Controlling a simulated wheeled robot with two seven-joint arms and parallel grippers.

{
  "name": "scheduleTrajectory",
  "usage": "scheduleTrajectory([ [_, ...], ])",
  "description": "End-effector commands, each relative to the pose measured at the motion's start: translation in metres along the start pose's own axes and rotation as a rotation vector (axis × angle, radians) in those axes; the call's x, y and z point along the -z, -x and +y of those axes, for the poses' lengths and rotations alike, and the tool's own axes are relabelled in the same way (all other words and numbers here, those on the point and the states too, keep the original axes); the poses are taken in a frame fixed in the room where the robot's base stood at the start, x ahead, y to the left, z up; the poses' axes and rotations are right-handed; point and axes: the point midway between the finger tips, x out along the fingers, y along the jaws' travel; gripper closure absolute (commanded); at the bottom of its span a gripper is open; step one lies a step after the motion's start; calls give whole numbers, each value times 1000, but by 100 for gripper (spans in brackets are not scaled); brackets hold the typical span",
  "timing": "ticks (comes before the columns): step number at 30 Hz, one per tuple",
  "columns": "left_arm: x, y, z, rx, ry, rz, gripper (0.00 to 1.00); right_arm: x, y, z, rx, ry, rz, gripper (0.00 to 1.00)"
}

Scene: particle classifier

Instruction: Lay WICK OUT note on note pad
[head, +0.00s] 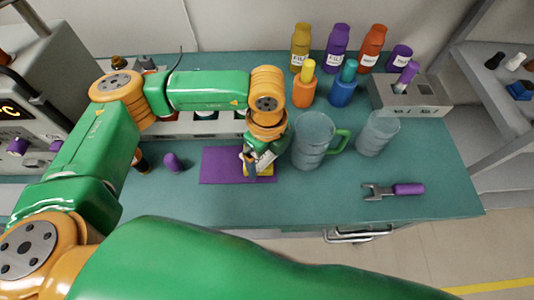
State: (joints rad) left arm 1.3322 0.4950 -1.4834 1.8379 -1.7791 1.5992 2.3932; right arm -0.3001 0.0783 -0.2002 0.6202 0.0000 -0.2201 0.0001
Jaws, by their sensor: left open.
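My left gripper (252,166) points down over a flat purple mat (221,165) near the front of the teal bench. Its jaws are open. A small yellow piece (268,170) lies on the mat, partly hidden under the gripper, beside the fingers. A pale patch shows by the fingers, and I cannot tell whether it is a note or part of the gripper. No WICK OUT lettering is readable, and I cannot tell which piece is the note and which the pad. My right gripper is not in view.
A clear jug (313,141) with a green handle stands just right of the gripper, with a glass beaker (376,135) beyond. A purple-handled tool (394,190) lies at right. A purple stopper (172,162) stands left of the mat. Bottles (336,48) line the back.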

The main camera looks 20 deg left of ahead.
Motion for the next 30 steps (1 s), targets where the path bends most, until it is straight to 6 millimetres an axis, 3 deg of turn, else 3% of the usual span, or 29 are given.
scheduleTrajectory([
  [2,0,8,0,0,0,-1,0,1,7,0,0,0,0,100],
  [4,0,16,-1,5,0,-1,0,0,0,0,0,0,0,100],
  [12,0,92,-1,5,1,-2,0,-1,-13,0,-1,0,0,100],
  [15,0,111,-1,4,1,-1,0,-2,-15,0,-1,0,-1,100],
  [20,0,123,0,0,0,0,0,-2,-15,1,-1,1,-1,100],
  [30,0,124,0,-1,0,0,0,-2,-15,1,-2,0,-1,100],
])
